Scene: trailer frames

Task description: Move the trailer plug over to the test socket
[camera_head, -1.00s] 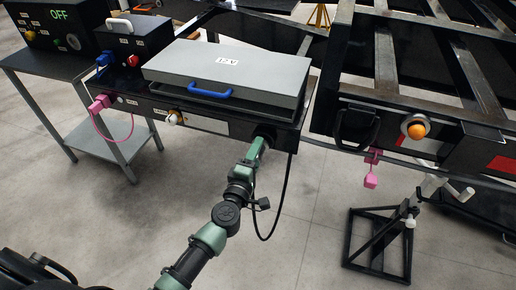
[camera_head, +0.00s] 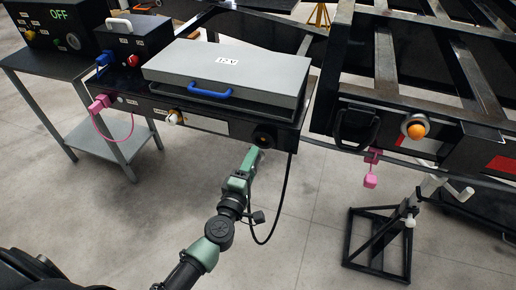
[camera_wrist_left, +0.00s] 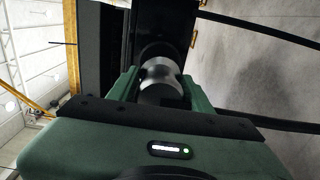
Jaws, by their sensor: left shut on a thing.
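My left gripper (camera_head: 250,160) is shut on the trailer plug (camera_wrist_left: 162,75), a silver and black cylinder between the green fingers in the left wrist view. In the head view the fingers mostly hide the plug. The gripper is just below and in front of a dark round socket (camera_head: 264,138) on the front of the black trailer box, with a small gap between. A black tester box (camera_head: 58,28) with a lit OFF sign stands on a bench at the upper left. A round grey port (camera_head: 73,41) shows on its face; I cannot tell if this is the test socket.
A grey lidded case (camera_head: 228,70) with a blue handle lies on the trailer front. A black cable (camera_head: 284,190) hangs in a loop near my left arm. Pink plugs (camera_head: 98,103) and a black stand (camera_head: 378,243) are nearby. Open floor (camera_head: 150,210) lies left of the arm.

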